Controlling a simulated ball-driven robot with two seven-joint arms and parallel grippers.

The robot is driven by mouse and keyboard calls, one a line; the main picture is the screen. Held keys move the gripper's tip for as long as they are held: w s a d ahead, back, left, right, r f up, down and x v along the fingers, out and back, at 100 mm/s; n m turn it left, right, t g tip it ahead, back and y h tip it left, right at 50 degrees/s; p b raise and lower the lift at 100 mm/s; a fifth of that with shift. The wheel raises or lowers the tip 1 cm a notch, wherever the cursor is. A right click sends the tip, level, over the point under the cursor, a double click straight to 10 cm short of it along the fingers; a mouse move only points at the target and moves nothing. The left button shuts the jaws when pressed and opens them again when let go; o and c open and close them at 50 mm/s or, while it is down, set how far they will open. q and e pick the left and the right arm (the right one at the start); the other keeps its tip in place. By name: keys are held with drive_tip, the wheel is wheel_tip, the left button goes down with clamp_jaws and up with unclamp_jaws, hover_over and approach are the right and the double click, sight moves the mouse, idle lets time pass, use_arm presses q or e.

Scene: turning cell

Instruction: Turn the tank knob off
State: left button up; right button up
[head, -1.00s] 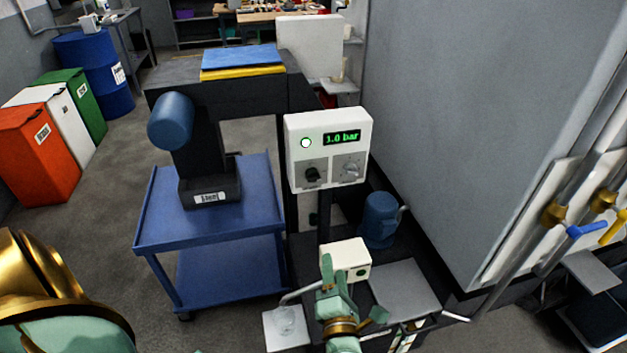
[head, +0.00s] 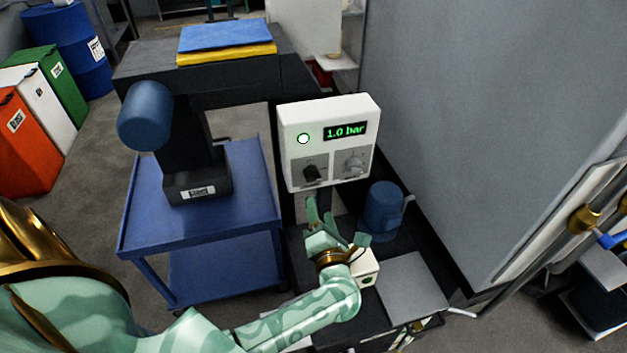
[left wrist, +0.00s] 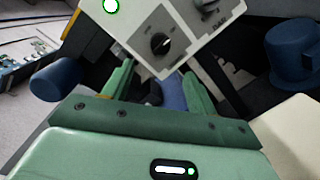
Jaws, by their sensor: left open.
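A white control box (head: 290,120) has a green lamp, a display reading 1.0 bar and two knobs. The open fingers also show in the left wrist view (left wrist: 158,85). My right gripper is out of view.
A blue motor-like unit (head: 383,210) stands right of my left gripper. A blue cart (head: 250,185) stands to the left, and a large grey cabinet wall (head: 470,120) closes off the right.

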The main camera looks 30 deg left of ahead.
sight(313, 180)
use_arm(q)
drive_tip(key=b+x, duration=0.1)
drive_tip(key=x, duration=1)
drive_tip(key=shift+f, duration=0.1)
drive_tip(key=c, duration=1)
